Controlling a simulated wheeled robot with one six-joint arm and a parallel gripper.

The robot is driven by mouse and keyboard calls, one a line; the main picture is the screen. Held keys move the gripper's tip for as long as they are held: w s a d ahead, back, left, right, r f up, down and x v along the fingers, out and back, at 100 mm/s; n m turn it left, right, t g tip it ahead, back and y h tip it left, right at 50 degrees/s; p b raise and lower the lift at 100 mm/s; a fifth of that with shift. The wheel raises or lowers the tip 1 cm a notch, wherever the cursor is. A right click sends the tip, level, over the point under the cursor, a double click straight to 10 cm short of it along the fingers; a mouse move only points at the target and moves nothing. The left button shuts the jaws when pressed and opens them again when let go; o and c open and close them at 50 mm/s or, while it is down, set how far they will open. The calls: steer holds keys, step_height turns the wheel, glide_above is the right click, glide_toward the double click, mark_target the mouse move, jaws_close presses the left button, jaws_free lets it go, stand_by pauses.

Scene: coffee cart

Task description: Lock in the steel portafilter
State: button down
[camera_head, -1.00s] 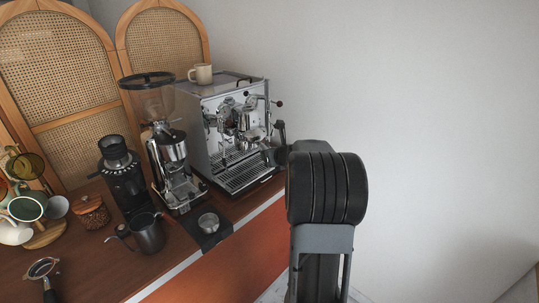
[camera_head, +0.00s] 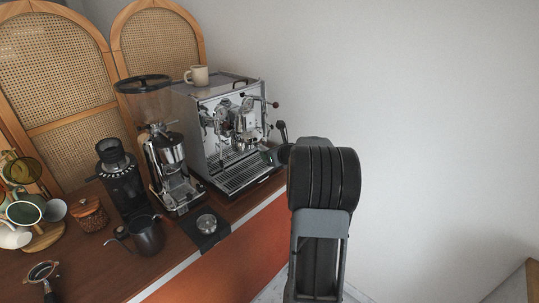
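The espresso machine (camera_head: 228,135) stands at the back right of the cart, its metal group head (camera_head: 245,138) facing front. I cannot make out clearly whether a portafilter sits in it. A portafilter (camera_head: 43,273) with a metal rim and black handle lies on the counter at the lower left, far from my arm. My arm's dark links rise in front of the machine's right side. A small dark part at my arm's far end, probably my gripper (camera_head: 272,156), shows close to the machine's front right. Its fingers and anything between them are hidden or too small to tell.
A grinder (camera_head: 170,165) stands left of the machine, with a smaller black grinder (camera_head: 121,178) beside it. A dark pitcher (camera_head: 147,234), a tamper (camera_head: 206,222) on a black mat and a wooden jar (camera_head: 90,213) are in front. A mug (camera_head: 197,75) stands on the machine. Right of my arm is bare wall.

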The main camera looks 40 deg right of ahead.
steer(key=shift+w+d+r+n+y+p, duration=0.1)
steer(key=shift+d+n+y+p, duration=0.4)
steer(key=shift+d+y+p, duration=0.2)
steer(key=shift+d+p, duration=0.15)
steer(key=shift+p, duration=0.15)
steer(key=shift+w+d+n+y+p, duration=0.1)
steer(key=shift+d+n+y+p, duration=0.5)
steer(key=shift+n+p, duration=0.15)
steer(key=c, duration=0.7)
jaws_free()
